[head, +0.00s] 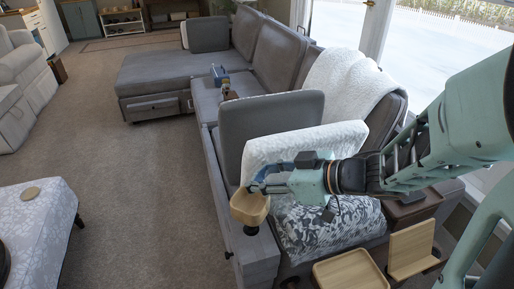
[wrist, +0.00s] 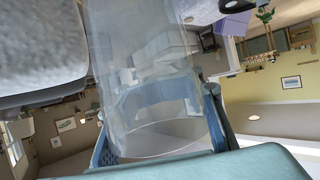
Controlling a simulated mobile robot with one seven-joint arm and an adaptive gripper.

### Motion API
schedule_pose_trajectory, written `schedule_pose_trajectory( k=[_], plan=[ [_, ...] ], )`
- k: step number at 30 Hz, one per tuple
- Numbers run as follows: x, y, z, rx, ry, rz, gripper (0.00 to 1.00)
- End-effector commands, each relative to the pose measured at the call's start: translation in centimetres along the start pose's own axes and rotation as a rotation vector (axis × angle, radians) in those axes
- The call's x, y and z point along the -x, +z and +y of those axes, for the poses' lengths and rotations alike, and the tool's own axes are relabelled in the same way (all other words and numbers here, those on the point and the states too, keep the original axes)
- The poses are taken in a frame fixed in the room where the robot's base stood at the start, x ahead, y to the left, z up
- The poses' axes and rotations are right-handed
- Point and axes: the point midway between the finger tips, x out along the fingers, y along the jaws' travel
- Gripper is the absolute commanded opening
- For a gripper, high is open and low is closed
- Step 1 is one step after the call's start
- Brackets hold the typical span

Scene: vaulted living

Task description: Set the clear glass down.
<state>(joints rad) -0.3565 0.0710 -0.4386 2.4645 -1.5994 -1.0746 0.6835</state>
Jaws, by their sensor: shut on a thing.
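The clear glass (wrist: 150,75) fills the middle of the wrist view, see-through, with a round rim or base edge low in the picture. The blue fingers of my gripper (wrist: 160,125) stand on either side of it and are shut on it. In the head view my gripper (head: 262,183) is over the near end of the sofa's arm, just behind and above a small wooden vessel (head: 248,206). I cannot make out the glass clearly in the head view. I cannot tell whether it touches anything below.
The grey sofa (head: 262,252) has a grey cushion (head: 262,122), a white throw (head: 345,82) and a patterned cushion (head: 325,225). A patterned ottoman (head: 45,215) bears a round disc (head: 31,193). Carpet between is clear.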

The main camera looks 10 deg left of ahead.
Motion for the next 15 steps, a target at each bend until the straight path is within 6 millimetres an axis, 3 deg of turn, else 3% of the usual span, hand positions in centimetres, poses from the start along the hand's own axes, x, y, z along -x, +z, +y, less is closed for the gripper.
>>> schedule_pose_trajectory(
  k=[1,8,9,15],
  plan=[
    [-1.7,0.6,0.4,0.002,-0.005,-0.002,0.0],
    [-7.6,0.6,2.6,0.002,-0.003,-0.003,0.0],
    [-8.5,1.5,2.8,-0.002,-0.002,-0.005,0.0],
    [-11.7,2.8,3.8,0.0,0.0,-0.001,0.0]
  ],
)
